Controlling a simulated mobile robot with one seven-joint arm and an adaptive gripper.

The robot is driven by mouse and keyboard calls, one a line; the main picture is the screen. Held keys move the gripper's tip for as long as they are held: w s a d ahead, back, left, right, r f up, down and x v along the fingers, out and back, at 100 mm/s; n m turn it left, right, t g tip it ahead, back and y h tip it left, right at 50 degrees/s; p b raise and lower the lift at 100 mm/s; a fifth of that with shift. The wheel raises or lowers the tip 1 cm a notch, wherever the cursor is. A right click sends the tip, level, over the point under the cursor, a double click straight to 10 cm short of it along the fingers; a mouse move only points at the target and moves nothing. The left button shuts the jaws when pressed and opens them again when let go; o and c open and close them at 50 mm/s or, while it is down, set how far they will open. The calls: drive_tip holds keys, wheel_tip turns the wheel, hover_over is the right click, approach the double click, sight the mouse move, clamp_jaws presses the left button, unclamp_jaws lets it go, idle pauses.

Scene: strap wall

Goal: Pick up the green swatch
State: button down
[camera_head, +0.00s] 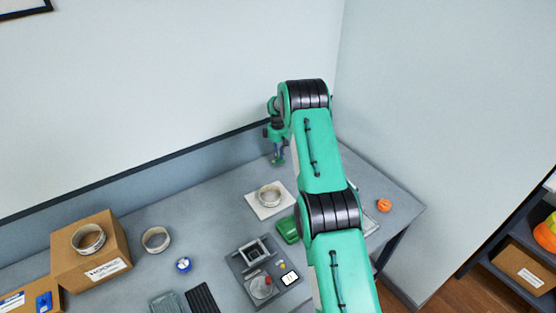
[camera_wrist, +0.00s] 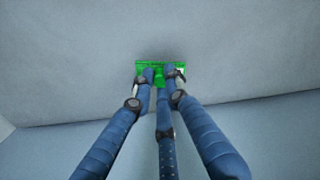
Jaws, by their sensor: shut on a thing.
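The green swatch (camera_wrist: 158,63) is a small, flat, bright green piece at the fingertips in the wrist view. My gripper (camera_wrist: 161,74) has its blue fingers closed in on the swatch, and they cover much of its lower part. In the head view my gripper (camera_head: 278,160) points down over the back of the grey table, near the wall. The swatch is too small to make out clearly there. Whether it touches the table or hangs just above it I cannot tell.
A roll on a white square (camera_head: 251,206) lies in front of my gripper. A green object (camera_head: 287,230), partly hidden by my arm, and a dark tray (camera_head: 236,264) are nearer. A cardboard box (camera_head: 92,268) stands left. An orange item (camera_head: 384,205) lies right. The back left table is clear.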

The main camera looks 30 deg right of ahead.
wheel_tip(320, 180, up, 8)
drive_tip(key=shift+f, duration=0.1)
idle(0.4)
